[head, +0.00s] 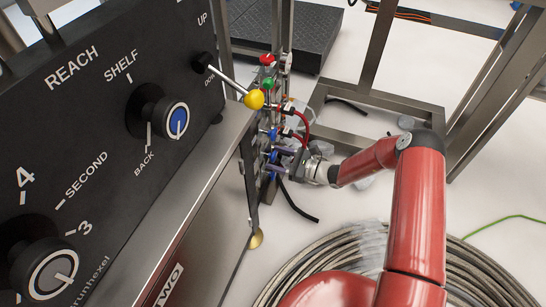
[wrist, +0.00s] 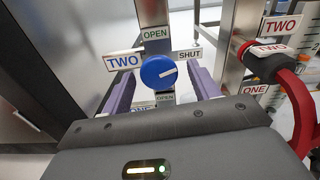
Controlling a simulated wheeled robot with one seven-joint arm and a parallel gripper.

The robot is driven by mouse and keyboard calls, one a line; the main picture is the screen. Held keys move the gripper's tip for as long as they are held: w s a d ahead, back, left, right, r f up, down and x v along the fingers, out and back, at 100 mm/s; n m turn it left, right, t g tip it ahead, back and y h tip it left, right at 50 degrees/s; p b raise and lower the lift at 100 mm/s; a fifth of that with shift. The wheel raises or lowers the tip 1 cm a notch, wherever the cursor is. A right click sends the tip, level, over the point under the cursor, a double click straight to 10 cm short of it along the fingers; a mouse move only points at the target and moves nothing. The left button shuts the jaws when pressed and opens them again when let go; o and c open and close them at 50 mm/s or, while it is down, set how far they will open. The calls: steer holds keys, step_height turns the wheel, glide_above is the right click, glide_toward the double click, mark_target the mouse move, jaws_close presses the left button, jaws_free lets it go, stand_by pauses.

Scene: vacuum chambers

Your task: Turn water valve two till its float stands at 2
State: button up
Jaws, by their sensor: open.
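The blue round knob of water valve two (wrist: 158,72) sits on a metal post beside a blue TWO label (wrist: 123,60). OPEN is marked above it and SHUT to its right. Its white pointer line points right, slightly up, toward SHUT. My gripper (wrist: 161,80) is open, with one purple finger on each side of the knob; I cannot tell whether they touch it. In the head view my gripper (head: 277,161) is at the valve post, hiding most of it. A clear scaled tube (wrist: 309,28) shows at the right edge of the wrist view; I cannot make out a float.
A red hose (wrist: 294,100) with red TWO tags (wrist: 282,25) runs close on the right. Another OPEN plate (wrist: 165,98) lies below the knob. The black control panel (head: 100,110) with a yellow-tipped lever (head: 254,99) stands left of my arm. Coiled hose (head: 350,255) lies on the floor.

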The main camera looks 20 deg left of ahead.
steer(key=shift+w+a, duration=0.1)
steer(key=shift+a, duration=0.85)
steer(key=c, duration=1)
steer(key=shift+n+b, duration=0.4)
steer(key=shift+n, duration=0.1)
steer(key=o, duration=1)
steer(key=shift+d, duration=0.1)
steer(key=d, duration=0.7)
steer(key=shift+s+d, duration=0.3)
